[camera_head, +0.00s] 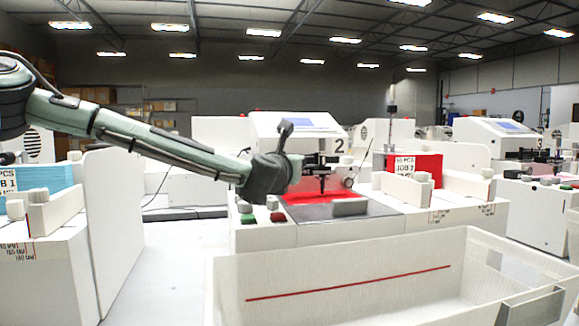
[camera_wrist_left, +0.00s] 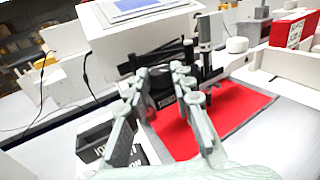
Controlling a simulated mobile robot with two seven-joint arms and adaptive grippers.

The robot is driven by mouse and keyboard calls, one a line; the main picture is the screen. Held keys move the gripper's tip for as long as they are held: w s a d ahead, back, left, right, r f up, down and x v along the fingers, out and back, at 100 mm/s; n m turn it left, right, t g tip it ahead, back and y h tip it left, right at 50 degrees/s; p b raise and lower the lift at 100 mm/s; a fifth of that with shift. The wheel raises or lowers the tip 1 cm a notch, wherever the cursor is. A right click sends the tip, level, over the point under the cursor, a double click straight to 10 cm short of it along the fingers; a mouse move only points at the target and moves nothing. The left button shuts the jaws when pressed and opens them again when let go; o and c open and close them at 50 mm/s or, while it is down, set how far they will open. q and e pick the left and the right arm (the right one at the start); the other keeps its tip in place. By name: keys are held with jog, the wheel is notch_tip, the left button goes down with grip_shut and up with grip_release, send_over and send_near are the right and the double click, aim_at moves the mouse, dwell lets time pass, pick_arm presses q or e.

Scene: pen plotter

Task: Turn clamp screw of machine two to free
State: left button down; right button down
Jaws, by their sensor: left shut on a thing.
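Machine two (camera_head: 295,125) is the white plotter labelled "2" in the middle of the head view. Its white housing also shows at the top of the left wrist view (camera_wrist_left: 130,38). My left gripper (camera_head: 318,160) reaches in from the left to the pen carriage, above the red sheet (camera_head: 308,198). In the left wrist view my left gripper (camera_wrist_left: 160,80) has its fingertips closed around a dark round part at the carriage, seemingly the clamp screw (camera_wrist_left: 160,88). The fingers hide most of that part, and its turn position cannot be told. My right gripper is not in view.
A white bin (camera_head: 330,285) with a red line inside stands in front. Green (camera_head: 247,219) and red (camera_head: 277,217) buttons sit on the machine's front. A red paper stack (camera_head: 428,168) marked "JOB 2" stands to the right. Machine three (camera_head: 500,135) is farther right.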

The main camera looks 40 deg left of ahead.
pick_arm(q)
jog(key=shift+w+d+n+g+y+b, duration=0.15)
jog(key=shift+n+g+y+b, duration=0.1)
jog(key=shift+n+g+y, duration=0.5)
jog(key=shift+d+n+g+y+b, duration=0.2)
jog(key=shift+n+g+y, duration=0.15)
jog(key=shift+n+y, duration=0.65)
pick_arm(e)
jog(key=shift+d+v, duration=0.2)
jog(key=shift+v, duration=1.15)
pick_arm(q)
jog(key=shift+m+y, duration=0.25)
jog(key=c, duration=1.3)
grip_release()
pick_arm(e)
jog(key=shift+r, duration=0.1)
pick_arm(q)
jog(key=v, duration=1.2)
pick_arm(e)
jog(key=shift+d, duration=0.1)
